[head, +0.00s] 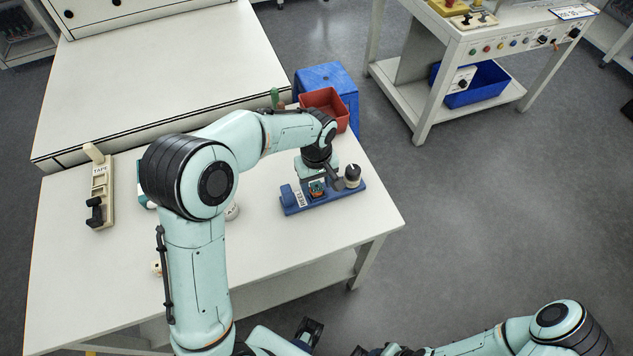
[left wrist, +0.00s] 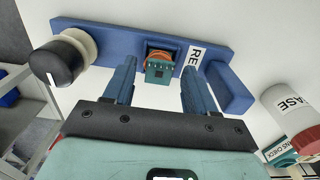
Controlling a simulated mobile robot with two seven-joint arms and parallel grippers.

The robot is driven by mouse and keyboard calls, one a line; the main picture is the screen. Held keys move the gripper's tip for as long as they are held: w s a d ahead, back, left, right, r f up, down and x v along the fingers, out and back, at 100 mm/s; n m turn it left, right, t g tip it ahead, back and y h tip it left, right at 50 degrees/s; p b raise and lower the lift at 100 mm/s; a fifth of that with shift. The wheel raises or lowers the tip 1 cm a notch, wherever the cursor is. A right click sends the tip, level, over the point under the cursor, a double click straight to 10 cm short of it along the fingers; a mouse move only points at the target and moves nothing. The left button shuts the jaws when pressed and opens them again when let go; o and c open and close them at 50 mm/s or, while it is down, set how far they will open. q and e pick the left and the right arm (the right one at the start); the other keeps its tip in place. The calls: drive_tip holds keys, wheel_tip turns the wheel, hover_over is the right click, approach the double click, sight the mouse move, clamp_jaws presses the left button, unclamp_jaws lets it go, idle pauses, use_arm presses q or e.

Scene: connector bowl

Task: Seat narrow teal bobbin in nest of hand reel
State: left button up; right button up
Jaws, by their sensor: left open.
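The hand reel (head: 325,199) is a blue base with a white label and a black-and-cream knob, near the table's right edge. In the left wrist view its blue base (left wrist: 205,47) runs across the top. The teal bobbin (left wrist: 159,71), with orange-red winding, is at the middle of the reel, and it also shows small in the head view (head: 316,187). I cannot tell how deep it sits in the nest, which is mostly hidden. My left gripper (left wrist: 160,77) is open, with one finger on either side of the bobbin and visible gaps between.
A tape holder (head: 101,192) stands at the table's left. A white labelled container (left wrist: 284,106) stands right of the reel in the wrist view. The table front is mostly clear.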

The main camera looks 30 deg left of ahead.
sight(317, 186)
use_arm(q)
wheel_tip(317, 186, up, 12)
drive_tip(key=p, duration=0.1)
drive_tip(key=shift+f, duration=0.15)
drive_tip(key=shift+f, duration=0.1)
idle(0.5)
